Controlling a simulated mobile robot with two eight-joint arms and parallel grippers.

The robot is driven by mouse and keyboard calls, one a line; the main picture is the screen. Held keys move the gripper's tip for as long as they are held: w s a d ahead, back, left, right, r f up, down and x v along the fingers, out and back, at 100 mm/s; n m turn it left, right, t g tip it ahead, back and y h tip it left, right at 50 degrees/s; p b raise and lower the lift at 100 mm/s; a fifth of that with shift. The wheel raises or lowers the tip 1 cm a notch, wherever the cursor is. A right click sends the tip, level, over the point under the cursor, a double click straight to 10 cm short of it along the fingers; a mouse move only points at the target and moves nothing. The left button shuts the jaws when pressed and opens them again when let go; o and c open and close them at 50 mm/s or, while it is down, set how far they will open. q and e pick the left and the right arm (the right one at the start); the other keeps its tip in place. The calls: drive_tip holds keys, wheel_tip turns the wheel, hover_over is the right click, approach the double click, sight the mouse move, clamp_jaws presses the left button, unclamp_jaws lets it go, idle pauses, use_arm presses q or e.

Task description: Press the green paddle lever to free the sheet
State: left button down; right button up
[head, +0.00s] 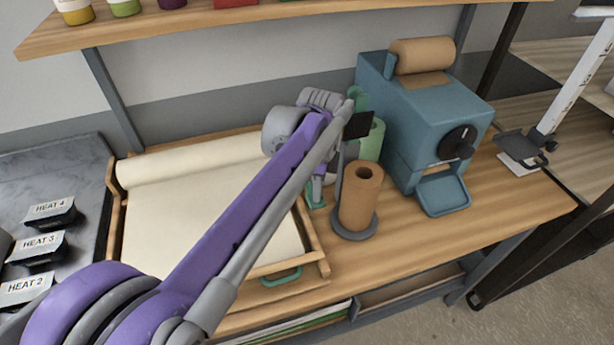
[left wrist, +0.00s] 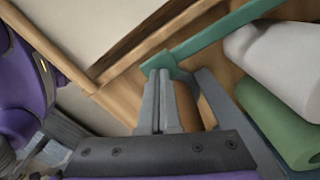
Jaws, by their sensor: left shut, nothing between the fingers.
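The green paddle lever (head: 316,204) is beside the right edge of a wooden-framed board, mostly hidden behind my left arm in the head view. The left wrist view shows its green bar (left wrist: 225,37) and flat end close up. My left gripper (left wrist: 160,78) is shut and empty, its fingertips right at the lever's flat end; I cannot tell whether they touch. In the head view the gripper (head: 320,188) points down there. A cream sheet (head: 190,215) lies flat in the wooden frame (head: 318,268), with a rolled part along the back. My right gripper is not in view.
A brown paper roll (head: 360,198) stands upright on a dark base just right of the gripper. Behind it are a green roll (head: 371,142) and a blue dispenser (head: 425,125). A green handle (head: 281,277) is on the frame's front. Free bench (head: 430,240) lies at front right.

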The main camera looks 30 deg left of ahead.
use_arm(q)
drive_tip(key=shift+f+b, duration=0.95)
drive_tip(key=shift+f, duration=0.85)
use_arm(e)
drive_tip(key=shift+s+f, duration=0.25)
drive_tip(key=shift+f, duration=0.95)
use_arm(q)
drive_tip(key=shift+r+p, duration=1.9)
drive_tip(key=shift+r, duration=1.05)
wheel_tip(320, 180, up, 5)
drive_tip(key=p, duration=0.2)
drive_tip(key=shift+r+p, duration=0.1)
drive_tip(key=shift+p, duration=0.3)
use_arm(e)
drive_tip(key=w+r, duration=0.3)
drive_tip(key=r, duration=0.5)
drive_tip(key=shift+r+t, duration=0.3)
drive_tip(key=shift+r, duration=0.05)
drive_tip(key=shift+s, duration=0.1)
use_arm(q)
drive_tip(key=shift+s, duration=0.1)
